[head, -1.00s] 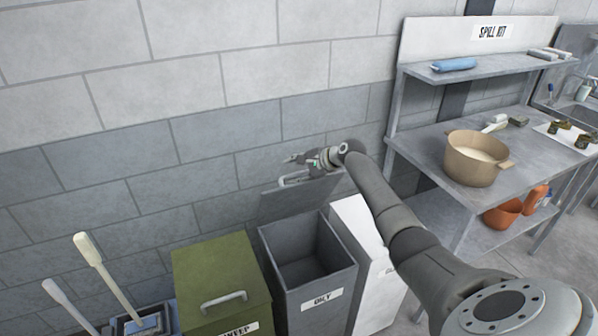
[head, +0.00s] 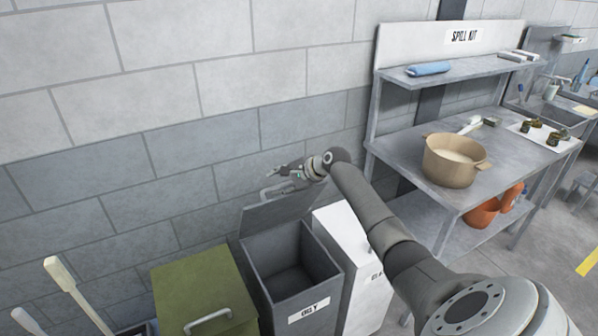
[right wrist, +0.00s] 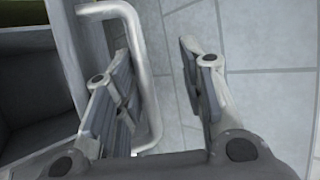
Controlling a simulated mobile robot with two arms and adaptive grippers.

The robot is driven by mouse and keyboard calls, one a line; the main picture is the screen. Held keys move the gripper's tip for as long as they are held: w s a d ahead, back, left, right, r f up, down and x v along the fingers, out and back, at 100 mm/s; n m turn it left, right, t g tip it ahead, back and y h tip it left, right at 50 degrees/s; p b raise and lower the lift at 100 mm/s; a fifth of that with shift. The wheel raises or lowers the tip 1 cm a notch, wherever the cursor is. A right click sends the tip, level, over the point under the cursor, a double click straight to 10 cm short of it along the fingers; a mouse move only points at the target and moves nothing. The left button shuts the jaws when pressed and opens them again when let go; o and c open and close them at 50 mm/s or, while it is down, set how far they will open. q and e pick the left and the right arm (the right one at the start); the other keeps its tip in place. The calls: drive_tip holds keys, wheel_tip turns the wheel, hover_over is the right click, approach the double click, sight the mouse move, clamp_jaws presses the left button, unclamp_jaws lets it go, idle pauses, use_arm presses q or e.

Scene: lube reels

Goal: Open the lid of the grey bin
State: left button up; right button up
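The grey bin (head: 303,312) is labelled OILY and stands against the block wall, its inside visible. Its lid (head: 275,213) is raised at the back, standing near upright by the wall. My right gripper (head: 282,174) is at the lid's upper edge, beside the metal handle. In the right wrist view its two fingers (right wrist: 160,90) are apart. The handle bar (right wrist: 147,85) lies close along the left finger, which appears to be between the bar and the lid; the bar is not clamped. My left gripper is out of view.
A green bin (head: 205,285) stands left of the grey one, a white bin (head: 345,245) right of it. A spill kit bench (head: 405,148) with a tan pot (head: 452,163) is further right. My right arm passes over the white bin.

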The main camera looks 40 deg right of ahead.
drive_tip(key=v, duration=1)
drive_tip(key=shift+d+r, duration=0.25)
drive_tip(key=shift+r, duration=0.25)
drive_tip(key=shift+s, duration=0.25)
drive_tip(key=shift+w, duration=0.1)
